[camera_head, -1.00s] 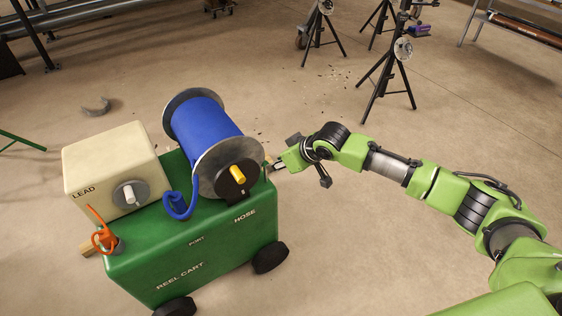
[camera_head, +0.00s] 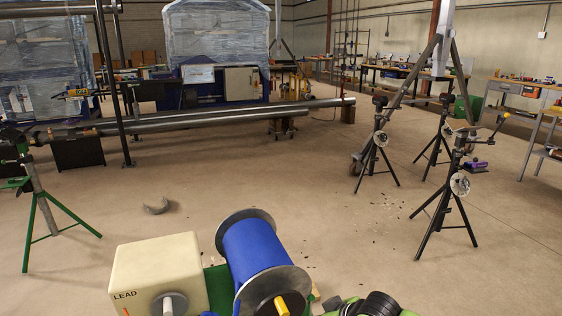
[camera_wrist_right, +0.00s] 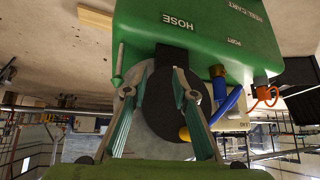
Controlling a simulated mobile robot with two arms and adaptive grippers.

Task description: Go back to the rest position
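My right gripper (camera_wrist_right: 155,85) is open in the right wrist view, its two fingers spread in front of the hose reel's grey and black end disc (camera_wrist_right: 160,115). No held object shows between them. In the head view, part of my right arm (camera_head: 370,304) shows at the bottom edge, just right of the reel; its fingers are out of frame. The blue reel (camera_head: 255,255) has a yellow knob (camera_head: 282,305) and sits on the green reel cart (camera_head: 217,285), mostly cut off below. My left gripper is in no view.
The cream LEAD box (camera_head: 160,268) stands left of the reel. Black tripod stands (camera_head: 455,190) are at right, a green stand (camera_head: 42,205) at left. A long pipe (camera_head: 230,115) lies across the back. A grey curved piece (camera_head: 156,206) lies on open floor.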

